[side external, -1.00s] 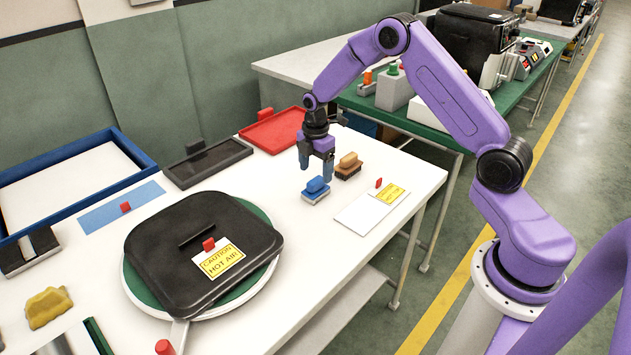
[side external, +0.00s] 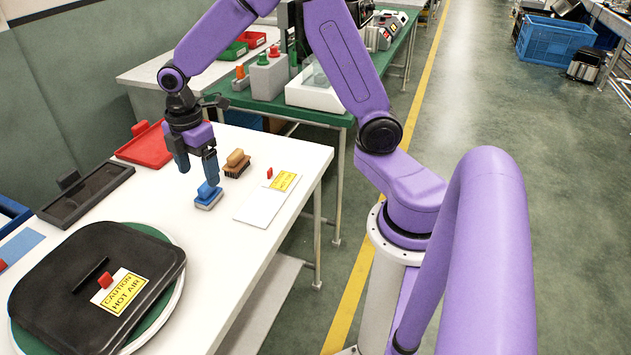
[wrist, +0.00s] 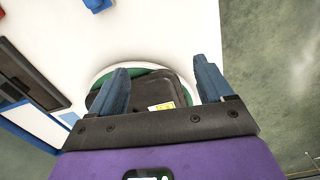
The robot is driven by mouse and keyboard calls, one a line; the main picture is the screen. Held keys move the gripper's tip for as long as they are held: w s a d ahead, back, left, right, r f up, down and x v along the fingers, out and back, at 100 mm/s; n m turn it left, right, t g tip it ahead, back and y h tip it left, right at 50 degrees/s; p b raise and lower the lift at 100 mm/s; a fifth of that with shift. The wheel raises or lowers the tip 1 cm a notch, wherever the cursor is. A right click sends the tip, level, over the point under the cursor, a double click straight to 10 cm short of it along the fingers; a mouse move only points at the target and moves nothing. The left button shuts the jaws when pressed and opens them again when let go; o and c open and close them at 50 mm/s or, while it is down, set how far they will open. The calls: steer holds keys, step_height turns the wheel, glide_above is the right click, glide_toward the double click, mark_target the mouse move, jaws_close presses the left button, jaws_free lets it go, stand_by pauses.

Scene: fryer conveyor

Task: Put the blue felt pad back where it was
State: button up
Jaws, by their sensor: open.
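The blue felt pad (side external: 207,201), a small block with a blue grip on top and a pale base, stands on the white table. In the wrist view, a blue block with a pale edge, likely the same pad (wrist: 97,4), is cut off by the top edge. My gripper (side external: 198,172) is open and points down just above the pad, with one fingertip overlapping its top in the side view. I cannot tell whether they touch. In the wrist view nothing is held between my gripper's fingers (wrist: 160,80). A flat light-blue patch (side external: 20,246) lies at the left edge.
A brown brush (side external: 237,165) stands close behind the pad. A white plate (side external: 262,207) with a yellow label lies to its right. A black lid (side external: 75,260) on a green round board is at front left. Black (side external: 85,195) and red (side external: 147,146) trays lie behind.

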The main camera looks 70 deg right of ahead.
steer(key=s+a+r+m, duration=0.1)
steer(key=s+a+r, duration=0.1)
steer(key=s, duration=0.4)
steer(key=s+a+r, duration=0.2)
steer(key=s, duration=0.5)
steer(key=s+d+m, duration=0.2)
steer(key=s+d, duration=0.1)
steer(key=s, duration=1.1)
steer(key=shift+s+r+m, duration=0.2)
steer(key=shift+r+m, duration=0.05)
steer(key=shift+m, duration=0.05)
